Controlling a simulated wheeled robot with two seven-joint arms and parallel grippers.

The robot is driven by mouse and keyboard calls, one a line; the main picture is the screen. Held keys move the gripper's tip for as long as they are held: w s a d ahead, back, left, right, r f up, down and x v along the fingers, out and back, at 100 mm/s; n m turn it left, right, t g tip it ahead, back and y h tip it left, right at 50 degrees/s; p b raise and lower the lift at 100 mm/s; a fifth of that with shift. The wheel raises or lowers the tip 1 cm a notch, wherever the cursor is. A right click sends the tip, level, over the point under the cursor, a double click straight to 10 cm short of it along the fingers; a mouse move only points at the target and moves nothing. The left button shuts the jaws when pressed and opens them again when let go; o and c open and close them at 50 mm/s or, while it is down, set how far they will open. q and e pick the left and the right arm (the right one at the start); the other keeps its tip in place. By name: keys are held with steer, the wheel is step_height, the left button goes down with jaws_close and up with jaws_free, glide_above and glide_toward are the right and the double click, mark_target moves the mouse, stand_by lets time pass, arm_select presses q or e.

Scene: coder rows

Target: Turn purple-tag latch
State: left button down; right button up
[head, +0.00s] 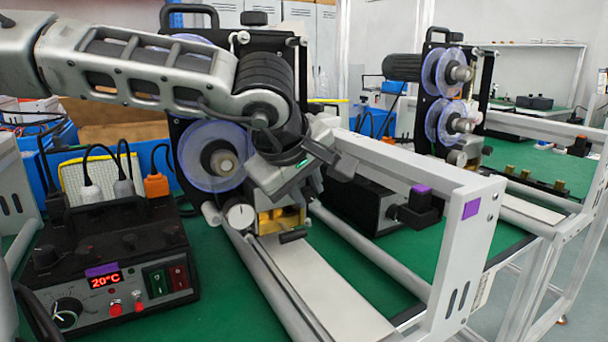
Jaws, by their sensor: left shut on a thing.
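The coder with blue-violet reels (212,157) stands behind my left arm. Purple tags show on the white frame post (471,208), on a black block (421,189) and on the control box (102,270). My left gripper (318,163) is at the print head, right of the lower reel and above the yellow block (281,220). It is shut on a small dark part there, apparently the latch, mostly hidden by the gripper. The latch's angle cannot be made out. My right gripper is out of view.
The control box (120,245) with a red 20°C display stands at the left, with cables behind it. A white-railed frame (420,160) crosses at the right. A second coder (450,95) stands farther back. Green table (225,315) is bare at the front.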

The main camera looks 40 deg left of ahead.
arm_select(q)
steer(key=g+p, duration=0.2)
steer(key=y+p, duration=0.1)
steer(key=shift+w+d+r+m+g, duration=0.1)
steer(key=shift+w+r+m+g, duration=0.2)
steer(key=shift+r+g, duration=0.1)
steer(key=shift+w+f+g+y+p, duration=0.15)
steer(key=shift+g+y+p, duration=0.15)
steer(key=shift+g+p, duration=0.6)
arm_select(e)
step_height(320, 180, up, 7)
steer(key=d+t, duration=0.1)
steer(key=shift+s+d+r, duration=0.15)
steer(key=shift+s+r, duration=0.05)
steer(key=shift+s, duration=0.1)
arm_select(q)
steer(key=shift+d+p, duration=0.1)
steer(key=shift+p, duration=0.2)
steer(key=c, duration=1.3)
jaws_free()
steer(key=shift+f, duration=0.1)
steer(key=shift+o, duration=0.2)
steer(key=p+v, duration=0.1)
steer(key=v, duration=1.5)
steer(key=shift+p, duration=0.35)
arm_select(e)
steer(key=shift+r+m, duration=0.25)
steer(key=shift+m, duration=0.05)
